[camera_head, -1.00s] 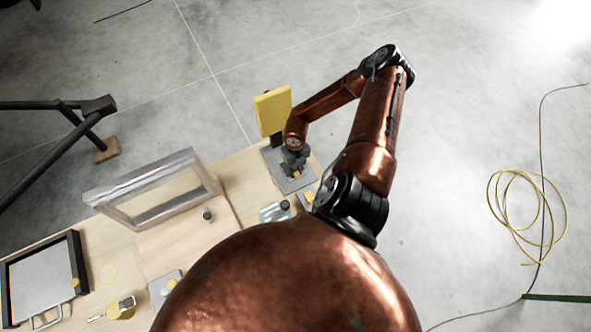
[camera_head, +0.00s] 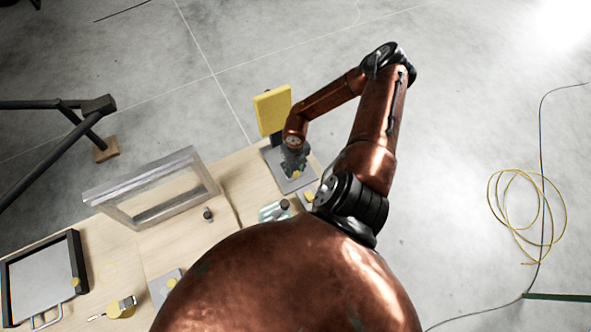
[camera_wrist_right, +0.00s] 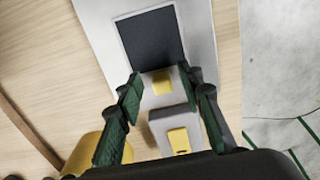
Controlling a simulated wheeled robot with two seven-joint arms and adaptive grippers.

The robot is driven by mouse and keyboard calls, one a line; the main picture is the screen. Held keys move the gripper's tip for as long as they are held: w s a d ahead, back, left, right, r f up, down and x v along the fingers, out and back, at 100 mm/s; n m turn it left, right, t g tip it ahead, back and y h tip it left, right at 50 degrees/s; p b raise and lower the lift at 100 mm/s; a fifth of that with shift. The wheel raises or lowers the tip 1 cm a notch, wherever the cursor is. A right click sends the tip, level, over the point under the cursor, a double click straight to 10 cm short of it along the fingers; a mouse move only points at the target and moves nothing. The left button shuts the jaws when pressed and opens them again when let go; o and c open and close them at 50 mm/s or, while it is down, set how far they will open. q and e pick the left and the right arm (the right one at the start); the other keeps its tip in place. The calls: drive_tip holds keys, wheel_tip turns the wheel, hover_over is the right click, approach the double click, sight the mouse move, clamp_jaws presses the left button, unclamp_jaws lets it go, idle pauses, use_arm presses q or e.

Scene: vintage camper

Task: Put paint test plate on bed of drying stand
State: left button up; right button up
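My right gripper (camera_wrist_right: 166,84) is open, with green-padded fingers. In the right wrist view a small yellow square (camera_wrist_right: 163,81) shows between the fingertips, with gaps on both sides. It lies on a pale grey plate-like surface (camera_wrist_right: 97,18) with a dark square panel (camera_wrist_right: 152,40). A grey block with a yellow patch (camera_wrist_right: 179,140) also shows between the fingers. In the head view the right gripper (camera_head: 294,168) is over a grey base (camera_head: 272,156) by an upright yellow panel (camera_head: 273,109). I cannot tell which part is the test plate or the stand's bed. My left gripper is not seen.
A clear-walled frame (camera_head: 188,157) stands on the wooden table (camera_head: 235,170). A black-edged tray (camera_head: 77,262), a yellow tape measure-like item (camera_head: 121,308), a grey plate with yellow knob (camera_head: 164,285) and a small jar (camera_head: 284,204) are there. The floor at right holds a yellow cable coil (camera_head: 490,195).

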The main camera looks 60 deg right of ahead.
wheel_tip(320, 180, up, 12)
drive_tip(key=b, duration=0.1)
drive_tip(key=shift+f, duration=0.25)
drive_tip(key=shift+s, duration=0.1)
